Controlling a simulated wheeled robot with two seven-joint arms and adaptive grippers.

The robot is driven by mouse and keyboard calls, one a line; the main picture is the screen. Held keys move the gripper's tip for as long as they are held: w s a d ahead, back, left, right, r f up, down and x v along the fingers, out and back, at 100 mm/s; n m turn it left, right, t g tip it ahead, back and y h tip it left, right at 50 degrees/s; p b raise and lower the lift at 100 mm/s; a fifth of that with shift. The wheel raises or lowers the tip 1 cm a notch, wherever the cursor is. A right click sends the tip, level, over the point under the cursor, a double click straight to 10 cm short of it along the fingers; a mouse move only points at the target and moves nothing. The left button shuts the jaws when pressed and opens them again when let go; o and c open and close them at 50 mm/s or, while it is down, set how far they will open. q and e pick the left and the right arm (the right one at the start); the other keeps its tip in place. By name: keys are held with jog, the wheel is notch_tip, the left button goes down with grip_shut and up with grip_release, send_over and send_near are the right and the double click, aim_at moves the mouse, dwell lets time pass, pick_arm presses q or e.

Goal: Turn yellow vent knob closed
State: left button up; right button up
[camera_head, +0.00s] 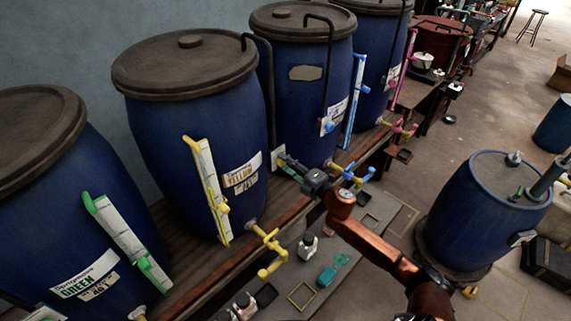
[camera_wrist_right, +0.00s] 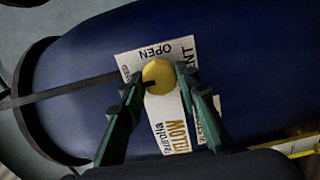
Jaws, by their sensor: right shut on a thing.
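The yellow vent knob (camera_wrist_right: 158,74) is a small round disc with a dark mark at its lower left edge. It sits by a white label (camera_wrist_right: 130,62) reading OPEN on the side of the blue vat with the yellow label (camera_head: 190,110). My right gripper (camera_wrist_right: 164,86) has one green finger on each side of the knob and is shut on it. In the head view my right gripper (camera_head: 279,157) reaches left to that vat's right side. The knob is hidden or too small there. My left gripper is not in view.
A thin black pipe (camera_head: 270,85) runs down beside the vat, near the gripper. A yellow tap (camera_head: 270,245) juts out below. A second blue vat (camera_head: 305,80) stands close behind. Small bottles (camera_head: 307,245) stand on the grey bench. Floor at the right is partly clear.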

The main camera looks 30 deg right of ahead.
jog(key=o, duration=1.2)
jog(key=shift+c, duration=0.2)
jog(key=v, duration=1.2)
jog(key=shift+f, duration=0.1)
